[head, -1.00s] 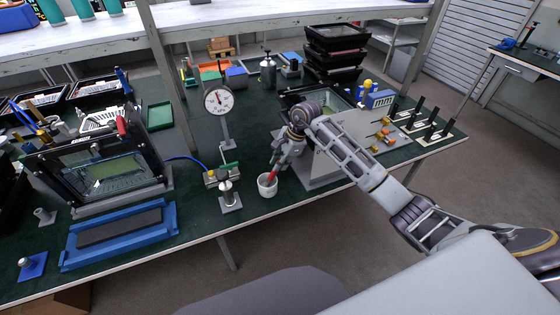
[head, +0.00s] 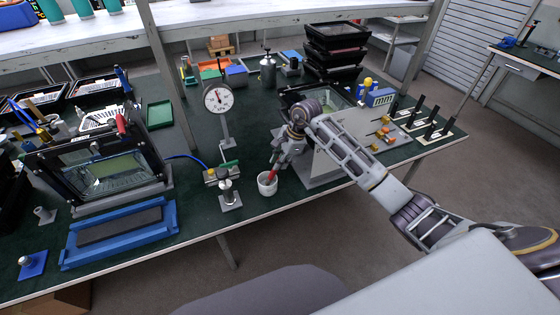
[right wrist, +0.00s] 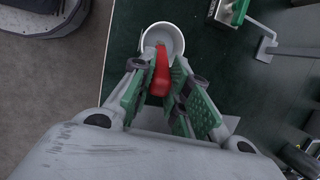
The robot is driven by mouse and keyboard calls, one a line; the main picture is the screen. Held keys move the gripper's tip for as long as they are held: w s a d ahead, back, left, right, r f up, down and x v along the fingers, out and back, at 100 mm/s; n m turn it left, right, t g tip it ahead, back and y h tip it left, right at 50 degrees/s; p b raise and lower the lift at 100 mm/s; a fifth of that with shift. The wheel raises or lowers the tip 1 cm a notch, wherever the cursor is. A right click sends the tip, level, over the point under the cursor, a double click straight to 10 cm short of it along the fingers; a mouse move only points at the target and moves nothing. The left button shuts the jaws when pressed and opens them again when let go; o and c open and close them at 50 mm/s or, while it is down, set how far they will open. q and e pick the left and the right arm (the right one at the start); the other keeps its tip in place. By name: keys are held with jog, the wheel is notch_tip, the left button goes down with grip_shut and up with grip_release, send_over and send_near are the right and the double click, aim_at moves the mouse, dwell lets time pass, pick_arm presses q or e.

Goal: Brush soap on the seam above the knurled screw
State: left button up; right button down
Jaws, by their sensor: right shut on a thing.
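My right gripper (head: 283,157) is shut on the red handle of a brush (head: 272,170), over the front edge of the green bench. The brush points down into a white cup (head: 267,187); its bristles are hidden. In the right wrist view the red handle (right wrist: 161,72) lies between the green finger pads of the gripper (right wrist: 160,88), its far end inside the cup (right wrist: 163,31). A floodlight housing (head: 102,168) with a black frame and glass front stands tilted on the left. I cannot make out the knurled screw or the seam. My left gripper is not in view.
A dial gauge (head: 218,99) on a stand and a valve fitting (head: 224,174) with a blue hose stand between the housing and the cup. A blue tray (head: 120,237) lies before the housing. A grey box (head: 322,166) stands close right of the gripper.

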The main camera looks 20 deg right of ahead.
jog(key=shift+s+f+b, duration=0.15)
jog(key=shift+f+b, duration=0.45)
dwell(3.1)
jog(key=shift+r, duration=0.1)
